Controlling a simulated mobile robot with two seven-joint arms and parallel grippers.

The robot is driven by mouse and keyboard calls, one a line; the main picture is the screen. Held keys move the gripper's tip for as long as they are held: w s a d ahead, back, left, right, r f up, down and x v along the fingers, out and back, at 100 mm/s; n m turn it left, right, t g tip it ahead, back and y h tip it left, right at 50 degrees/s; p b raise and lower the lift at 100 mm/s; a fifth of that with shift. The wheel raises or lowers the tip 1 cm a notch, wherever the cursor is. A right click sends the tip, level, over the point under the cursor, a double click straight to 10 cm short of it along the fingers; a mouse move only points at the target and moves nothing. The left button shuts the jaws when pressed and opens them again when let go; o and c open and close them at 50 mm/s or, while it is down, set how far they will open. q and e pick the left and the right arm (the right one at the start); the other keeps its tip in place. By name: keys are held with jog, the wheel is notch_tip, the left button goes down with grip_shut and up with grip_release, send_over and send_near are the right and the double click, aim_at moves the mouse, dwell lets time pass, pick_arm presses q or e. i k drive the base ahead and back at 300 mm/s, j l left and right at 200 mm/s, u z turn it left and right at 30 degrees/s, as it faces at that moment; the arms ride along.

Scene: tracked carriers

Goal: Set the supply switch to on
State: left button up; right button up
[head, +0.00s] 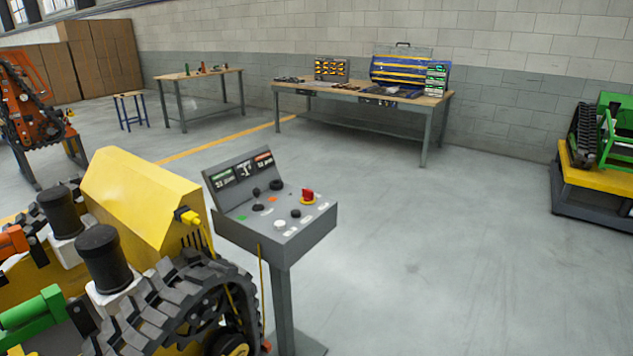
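A grey control console (318,232) stands on a post right of the yellow tracked carrier. Neither of my grippers shows in the head view.
The yellow carrier (130,200) with its black track (165,310) fills the lower left, close to the console. Workbenches (435,101) stand along the back wall. A green machine (618,130) sits on a stand at right. Floor right of the console is clear.

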aim_at(307, 195)
jog(key=i+l, duration=0.75)
jog(key=i, duration=0.15)
jog(key=j+u, duration=0.05)
